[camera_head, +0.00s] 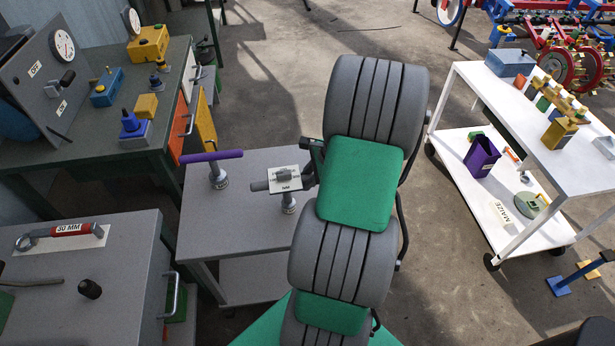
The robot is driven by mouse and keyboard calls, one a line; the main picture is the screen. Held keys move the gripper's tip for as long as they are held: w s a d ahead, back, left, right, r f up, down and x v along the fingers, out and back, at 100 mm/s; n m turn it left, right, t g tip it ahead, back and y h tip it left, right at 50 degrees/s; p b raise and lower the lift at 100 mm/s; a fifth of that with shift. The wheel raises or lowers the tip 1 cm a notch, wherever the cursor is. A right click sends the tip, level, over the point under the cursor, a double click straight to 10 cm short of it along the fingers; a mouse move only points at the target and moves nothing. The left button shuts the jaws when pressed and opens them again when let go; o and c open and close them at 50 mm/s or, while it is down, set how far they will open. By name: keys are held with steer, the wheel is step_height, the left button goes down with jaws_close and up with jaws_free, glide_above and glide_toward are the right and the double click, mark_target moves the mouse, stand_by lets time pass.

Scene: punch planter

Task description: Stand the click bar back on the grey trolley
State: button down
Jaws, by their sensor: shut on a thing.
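The grey trolley (235,235) stands in the middle, with a flat top and a lower shelf. A grey T-shaped bar (262,185), seemingly the click bar, shows over its right part. I cannot tell whether the foot touches the trolley top. A purple-handled T-shaped bar (212,158) stands on a round foot at the trolley's back left.
A green bench (90,160) with gauges and blocks is at the back left. A grey cabinet (120,235) at front left holds a wrench marked "30 MM" (70,230). A white two-level cart (470,110) stands right. The trolley's front left top is clear.

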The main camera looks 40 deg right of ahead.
steer(key=c, duration=1.2)
jaws_free()
steer(key=shift+f, duration=0.1)
steer(key=shift+f+b, duration=0.2)
steer(key=shift+b, duration=0.4)
steer(key=v, duration=0.8)
steer(key=w+a+r+n, duration=0.1)
steer(key=a+n, duration=0.1)
steer(key=a, duration=0.1)
steer(key=w+a+n, duration=0.1)
steer(key=a+n, duration=0.1)
steer(key=w+a+r+n+g, duration=0.1)
steer(key=a+n, duration=0.1)
steer(key=a, duration=0.1)
steer(key=shift+a+r, duration=0.35)
steer(key=s+a+r+n, duration=0.1)
steer(key=a+r+n, duration=0.1)
steer(key=a+n, duration=0.4)
steer(key=s+a+r+n+h+p, duration=0.1)
steer(key=s+a+r+n, duration=0.1)
steer(key=a+n, duration=0.4)
steer(key=s+a+r+n+h+p, duration=0.1)
steer(key=s+a+r+n, duration=0.1)
steer(key=a+n, duration=0.4)
steer(key=shift+a+r+g, duration=0.15)
steer(key=shift+a+r, duration=0.2)
steer(key=shift+a, duration=0.4)
steer(key=shift+a+r+g, duration=0.15)
steer(key=shift+a+r, duration=0.2)
steer(key=shift+a, duration=0.4)
